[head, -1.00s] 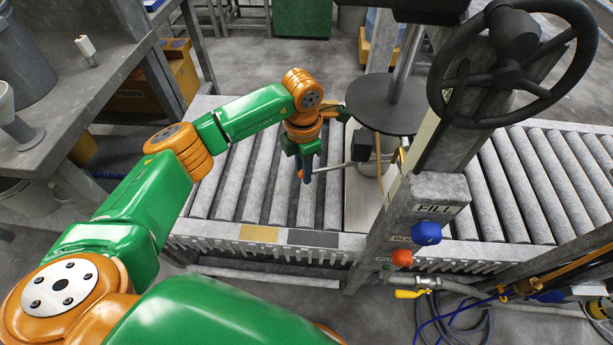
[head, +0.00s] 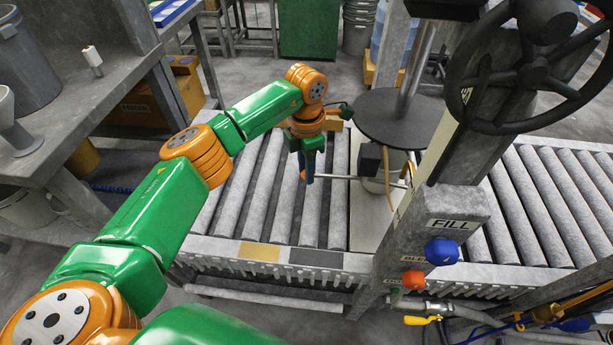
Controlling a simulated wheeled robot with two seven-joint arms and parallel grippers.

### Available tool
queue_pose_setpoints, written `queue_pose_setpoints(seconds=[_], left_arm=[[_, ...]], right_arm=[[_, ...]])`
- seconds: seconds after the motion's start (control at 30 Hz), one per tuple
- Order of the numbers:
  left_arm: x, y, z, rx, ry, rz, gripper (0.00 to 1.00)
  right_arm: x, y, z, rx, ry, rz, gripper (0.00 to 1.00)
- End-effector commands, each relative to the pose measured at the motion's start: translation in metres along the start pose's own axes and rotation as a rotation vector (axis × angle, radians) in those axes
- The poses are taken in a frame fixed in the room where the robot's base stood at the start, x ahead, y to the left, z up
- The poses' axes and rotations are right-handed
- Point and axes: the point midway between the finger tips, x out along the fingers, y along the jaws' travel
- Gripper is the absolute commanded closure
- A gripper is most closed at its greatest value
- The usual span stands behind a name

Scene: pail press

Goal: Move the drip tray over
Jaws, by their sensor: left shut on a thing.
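My left gripper (head: 306,172) points down over the roller conveyor, left of the press. It is shut on the end of a thin pale rod (head: 338,178). The rod runs nearly level to the right, towards the press column, below a dark round plate (head: 400,118). The jaw tips are small and partly hidden by the gripper's body. My right gripper is not in view.
The press column with its FILL sign (head: 452,223) and black handwheel (head: 525,65) stands close on the right. Conveyor rollers (head: 262,190) lie bare to the left of the rod. A grey workbench (head: 75,100) stands at the far left.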

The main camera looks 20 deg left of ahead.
Motion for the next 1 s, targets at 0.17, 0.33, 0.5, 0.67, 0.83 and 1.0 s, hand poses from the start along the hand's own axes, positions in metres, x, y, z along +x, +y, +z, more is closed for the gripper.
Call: queue_pose_setpoints(seconds=[0.17,0.33,0.5,0.67,0.83,1.0], left_arm=[[-0.001,0.001,0.0,-0.001,0.0,0.001,1.0],[0.001,0.003,0.002,-0.003,0.0,0.001,1.0],[0.002,0.011,0.008,-0.003,-0.001,0.002,1.0],[0.0,0.014,0.009,-0.001,-0.001,0.002,1.0],[-0.001,0.014,0.009,-0.001,-0.001,0.001,0.67],[-0.001,0.013,0.009,-0.001,0.0,0.001,0.35]], right_arm=[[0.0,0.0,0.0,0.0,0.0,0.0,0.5],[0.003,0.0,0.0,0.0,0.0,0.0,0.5],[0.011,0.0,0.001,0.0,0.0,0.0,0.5],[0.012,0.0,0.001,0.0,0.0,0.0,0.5],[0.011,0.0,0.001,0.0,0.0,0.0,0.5],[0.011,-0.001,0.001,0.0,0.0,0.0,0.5]])
